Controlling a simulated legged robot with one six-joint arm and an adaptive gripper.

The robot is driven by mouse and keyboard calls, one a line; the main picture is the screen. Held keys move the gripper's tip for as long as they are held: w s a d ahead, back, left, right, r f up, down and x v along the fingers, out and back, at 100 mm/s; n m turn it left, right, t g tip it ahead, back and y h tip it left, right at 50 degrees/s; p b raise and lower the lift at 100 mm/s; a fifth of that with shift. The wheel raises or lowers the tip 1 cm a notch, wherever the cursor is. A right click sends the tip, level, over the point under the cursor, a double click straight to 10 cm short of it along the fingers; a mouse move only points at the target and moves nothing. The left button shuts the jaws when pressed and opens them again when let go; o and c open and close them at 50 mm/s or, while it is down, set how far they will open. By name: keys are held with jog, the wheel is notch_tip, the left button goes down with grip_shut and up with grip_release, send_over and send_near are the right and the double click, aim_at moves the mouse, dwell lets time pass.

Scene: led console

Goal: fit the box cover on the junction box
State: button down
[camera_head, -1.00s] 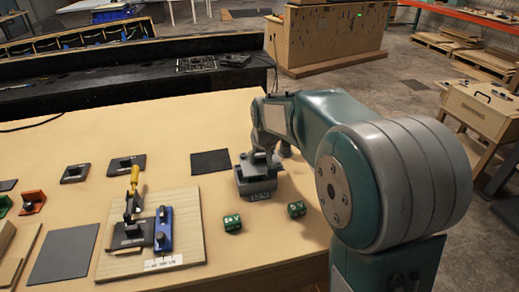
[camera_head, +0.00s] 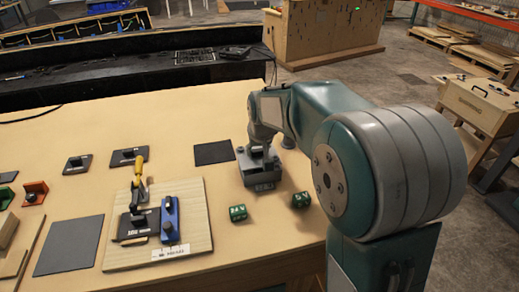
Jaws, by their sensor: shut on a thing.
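The cover is at the top of the box. I cannot tell whether it is seated flat or still slightly above the rim.
On the left is a wooden board (camera_head: 196,225) with a yellow-handled clamp (camera_head: 140,163) and a blue part (camera_head: 170,219). Dark knobbed plates (camera_head: 77,164) lie farther left.

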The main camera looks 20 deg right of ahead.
jog(key=shift+d, duration=0.75)
jog(key=shift+a, duration=0.3)
jog(key=shift+d+f, duration=0.1)
jog(key=shift+d, duration=0.1)
jog(key=shift+a+f, duration=0.1)
jog(key=shift+f, duration=0.7)
dwell(0.9)
jog(key=shift+c, duration=0.6)
grip_release()
jog(key=shift+r, duration=0.1)
